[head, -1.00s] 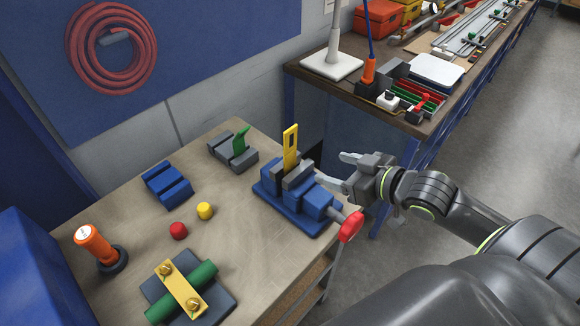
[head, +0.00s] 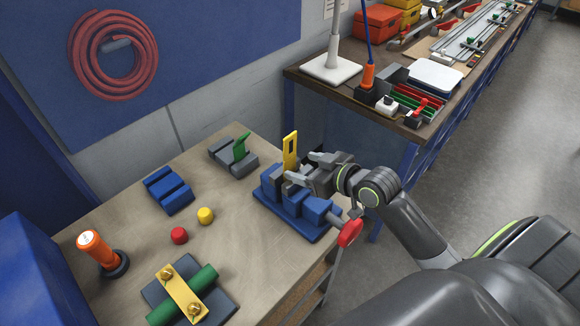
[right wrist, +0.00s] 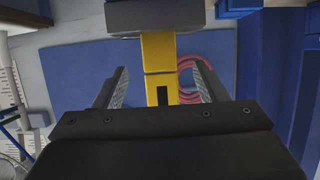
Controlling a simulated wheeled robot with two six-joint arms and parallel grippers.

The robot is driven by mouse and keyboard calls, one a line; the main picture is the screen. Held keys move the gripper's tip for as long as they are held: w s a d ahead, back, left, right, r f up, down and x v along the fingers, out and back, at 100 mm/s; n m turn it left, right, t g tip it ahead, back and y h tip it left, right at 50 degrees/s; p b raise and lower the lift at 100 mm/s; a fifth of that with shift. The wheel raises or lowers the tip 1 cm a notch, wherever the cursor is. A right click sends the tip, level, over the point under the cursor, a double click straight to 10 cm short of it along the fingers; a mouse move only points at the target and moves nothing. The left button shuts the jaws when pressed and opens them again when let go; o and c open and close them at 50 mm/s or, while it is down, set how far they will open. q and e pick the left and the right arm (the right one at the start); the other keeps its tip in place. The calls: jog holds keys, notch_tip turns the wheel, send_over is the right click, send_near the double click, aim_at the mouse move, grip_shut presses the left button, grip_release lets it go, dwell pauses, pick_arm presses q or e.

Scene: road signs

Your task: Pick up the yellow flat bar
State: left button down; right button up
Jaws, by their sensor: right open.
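The yellow flat bar (head: 290,149) stands upright in the jaws of a blue vise (head: 296,213) at the table's right side, with a dark slot near its upper end. My right gripper (head: 304,168) is open right beside the bar, above the vise. In the right wrist view the yellow bar (right wrist: 159,60) shows between the two spread fingers of the right gripper (right wrist: 162,85), with gaps on both sides. The gripper hides part of the vise jaws and the bar's lower part in the head view. My left gripper is out of view.
A second yellow bar (head: 182,293) with brass knobs lies across a green cylinder at the front. A grey holder with a green plate (head: 240,147), a blue block (head: 168,188), red and yellow caps and an orange-handled tool (head: 95,247) stand left. The vise's red handle (head: 351,232) sticks out right.

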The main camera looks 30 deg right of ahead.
aim_at(291, 162)
jog(key=shift+p+x, duration=0.35)
jog(key=shift+x, duration=1.4)
jog(key=shift+s, duration=0.1)
jog(key=shift+d, duration=0.1)
jog(key=shift+c, duration=0.3)
jog(key=c, duration=1.1)
